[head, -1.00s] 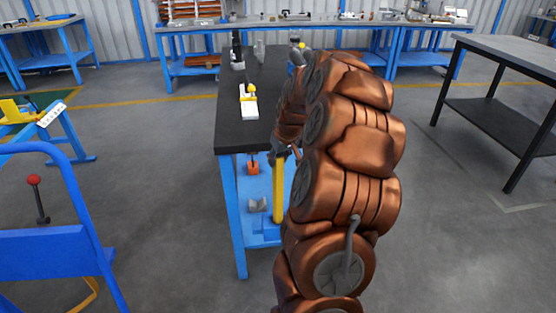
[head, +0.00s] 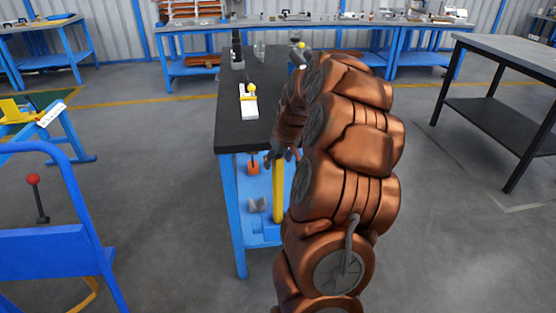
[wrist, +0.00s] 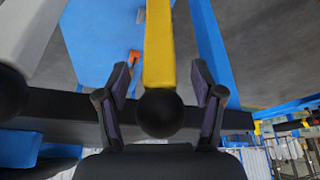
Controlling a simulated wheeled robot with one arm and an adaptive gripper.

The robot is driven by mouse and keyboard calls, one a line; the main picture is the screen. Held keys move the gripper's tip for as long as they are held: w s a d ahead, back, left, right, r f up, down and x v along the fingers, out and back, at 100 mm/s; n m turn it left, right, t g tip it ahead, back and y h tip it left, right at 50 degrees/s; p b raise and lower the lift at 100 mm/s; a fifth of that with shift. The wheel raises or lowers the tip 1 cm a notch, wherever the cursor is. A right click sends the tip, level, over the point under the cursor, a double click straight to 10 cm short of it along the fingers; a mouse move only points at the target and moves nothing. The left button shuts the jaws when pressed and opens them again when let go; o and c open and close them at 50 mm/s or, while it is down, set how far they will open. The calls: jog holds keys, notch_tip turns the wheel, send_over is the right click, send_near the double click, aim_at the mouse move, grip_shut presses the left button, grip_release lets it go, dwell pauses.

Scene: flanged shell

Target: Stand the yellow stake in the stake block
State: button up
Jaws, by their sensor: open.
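The yellow stake (head: 278,191) stands upright at the table's lower shelf, with its foot at a blue block (head: 265,228). I cannot tell whether the foot is seated inside the block. In the wrist view the yellow stake (wrist: 159,45) ends in a black ball near the camera. My gripper (wrist: 160,82) is open, with one finger on each side of the stake and a visible gap on both sides. In the head view my gripper (head: 279,157) is at the stake's top, partly hidden by my arm.
The dark tabletop (head: 235,125) is just above and left of my gripper. A blue table leg (head: 236,215) stands left of the stake. An orange item (head: 253,167) and a grey piece (head: 257,205) are nearby. The wrist view shows a grey bar (wrist: 28,30) at left.

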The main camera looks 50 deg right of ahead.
jog(key=shift+r, duration=0.1)
jog(key=v, duration=1.2)
jog(key=s+a+f+n+g+y, duration=0.1)
jog(key=s+a, duration=0.2)
jog(key=a, duration=0.9)
jog(key=s+a+f+n+g+y, duration=0.1)
jog(key=s+a+f+n+g, duration=0.15)
jog(key=a, duration=0.95)
jog(key=s+a+f+g, duration=0.2)
jog(key=s+a, duration=0.4)
jog(key=s, duration=0.4)
jog(key=s+a+f+g, duration=0.1)
jog(key=s+a+f, duration=0.1)
jog(key=s+a, duration=0.4)
jog(key=s, duration=0.5)
jog(key=shift+s+f+g+h, duration=0.25)
jog(key=shift+f+g+h, duration=0.1)
jog(key=shift+f+h, duration=0.05)
jog(key=shift+a+m, duration=0.1)
jog(key=shift+m, duration=0.15)
notch_tip(320, 180, up, 18)
jog(key=w+t+p, duration=0.1)
jog(key=p, duration=1.5)
jog(key=shift+p, duration=0.3)
